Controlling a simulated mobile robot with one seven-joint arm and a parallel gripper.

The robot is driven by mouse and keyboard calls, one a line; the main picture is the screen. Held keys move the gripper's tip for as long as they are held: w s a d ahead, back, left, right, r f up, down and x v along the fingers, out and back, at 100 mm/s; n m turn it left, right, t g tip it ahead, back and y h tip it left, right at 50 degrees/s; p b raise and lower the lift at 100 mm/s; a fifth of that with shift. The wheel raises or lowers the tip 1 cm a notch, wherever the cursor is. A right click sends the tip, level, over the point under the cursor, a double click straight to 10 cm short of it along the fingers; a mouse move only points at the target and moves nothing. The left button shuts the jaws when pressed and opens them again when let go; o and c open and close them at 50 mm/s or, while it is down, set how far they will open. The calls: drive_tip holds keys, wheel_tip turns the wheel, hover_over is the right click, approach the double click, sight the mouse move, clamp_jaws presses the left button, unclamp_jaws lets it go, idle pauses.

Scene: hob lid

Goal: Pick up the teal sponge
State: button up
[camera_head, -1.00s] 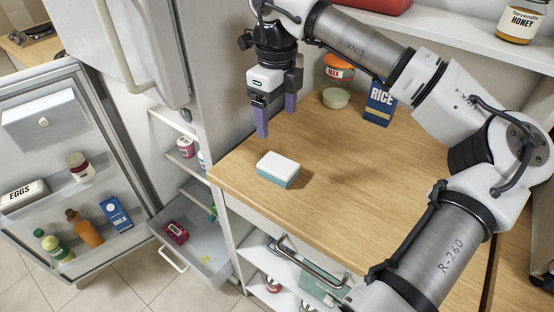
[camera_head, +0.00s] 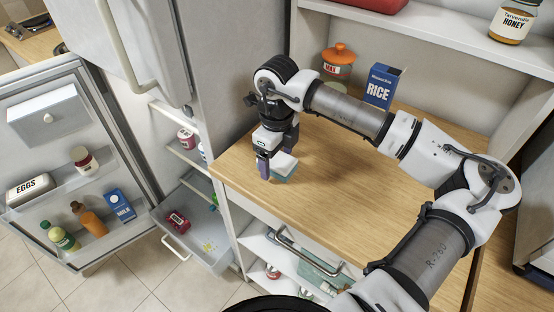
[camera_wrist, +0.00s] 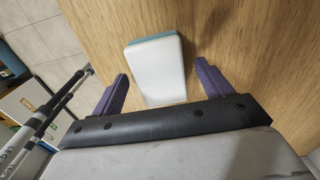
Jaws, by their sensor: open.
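The teal sponge (camera_head: 284,168) has a white top layer and lies flat on the wooden counter near its left front edge. In the wrist view the sponge (camera_wrist: 155,70) shows its white face with a teal rim at the far end. My gripper (camera_head: 271,168) is low over the counter at the sponge and partly hides it in the head view. In the wrist view my gripper (camera_wrist: 165,88) has its two purple fingers apart, one on each side of the sponge's near part, with a gap on both sides. No contact shows.
A blue rice box (camera_head: 382,87) and a jar with an orange lid (camera_head: 338,62) stand at the back of the counter (camera_head: 330,200). The fridge door (camera_head: 75,160) and a drawer (camera_head: 195,225) stand open to the left. The counter right of the sponge is clear.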

sight(277, 159)
drive_tip(key=c, duration=1.1)
drive_tip(key=shift+o, duration=0.2)
drive_tip(key=shift+r, duration=0.1)
wheel_tip(277, 159, up, 20)
drive_tip(key=b, duration=0.3)
drive_tip(key=o, duration=0.4)
drive_tip(key=shift+c, duration=1.5)
